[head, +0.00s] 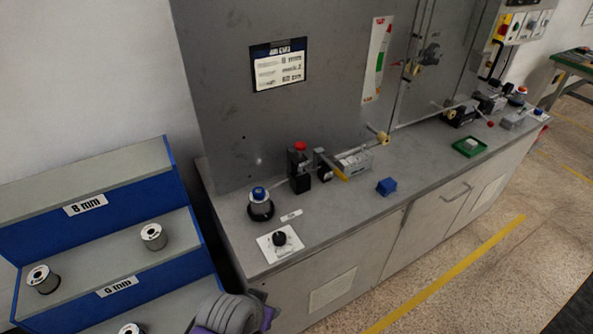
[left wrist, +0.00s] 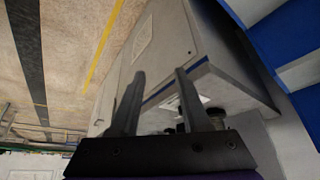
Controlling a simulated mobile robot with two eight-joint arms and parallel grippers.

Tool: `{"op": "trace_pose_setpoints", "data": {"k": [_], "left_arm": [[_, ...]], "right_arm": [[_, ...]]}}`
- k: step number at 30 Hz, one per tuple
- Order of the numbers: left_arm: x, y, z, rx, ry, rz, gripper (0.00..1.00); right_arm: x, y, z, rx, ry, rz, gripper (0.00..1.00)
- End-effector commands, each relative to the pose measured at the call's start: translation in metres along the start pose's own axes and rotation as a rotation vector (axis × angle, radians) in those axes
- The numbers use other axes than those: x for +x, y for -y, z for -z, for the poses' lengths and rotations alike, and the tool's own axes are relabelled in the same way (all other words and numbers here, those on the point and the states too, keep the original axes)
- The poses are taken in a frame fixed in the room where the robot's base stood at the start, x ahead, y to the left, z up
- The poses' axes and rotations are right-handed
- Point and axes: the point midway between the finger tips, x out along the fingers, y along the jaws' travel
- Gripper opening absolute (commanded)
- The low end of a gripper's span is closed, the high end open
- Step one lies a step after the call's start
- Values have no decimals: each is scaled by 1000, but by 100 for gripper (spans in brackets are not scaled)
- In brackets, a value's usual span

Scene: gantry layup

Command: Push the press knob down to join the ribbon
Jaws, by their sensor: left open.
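A red knob (head: 300,146) tops a small black press-like unit (head: 299,172) on the grey bench, near the back panel. A spool with a blue cap (head: 260,205) stands left of it. A pale thin strip seems to run from the spool towards the unit; whether it is the ribbon I cannot tell. Part of my left arm shows at the bottom of the head view, away from the red knob.
A yellow-handled lever and a grey block (head: 354,161) stand right of the press unit. A blue block (head: 387,187) and a green tray (head: 470,147) lie further right. A blue stepped rack (head: 92,236) with spools stands left of the bench. The bench front has free floor.

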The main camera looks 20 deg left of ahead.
Motion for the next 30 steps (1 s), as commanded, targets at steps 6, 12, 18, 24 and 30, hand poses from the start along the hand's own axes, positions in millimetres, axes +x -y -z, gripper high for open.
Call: {"op": "trace_pose_setpoints", "data": {"k": [6,12,18,24,30], "left_arm": [[0,0,0,0,0,0,5],[0,0,0,0,0,0,0],[0,0,0,0,0,0,0],[0,0,0,0,0,0,0],[0,0,0,0,0,0,0]], "right_arm": [[0,0,0,0,0,0,100],[0,0,0,0,0,0,100],[0,0,0,0,0,0,100],[0,0,0,0,0,0,100],[0,0,0,0,0,0,100]]}}
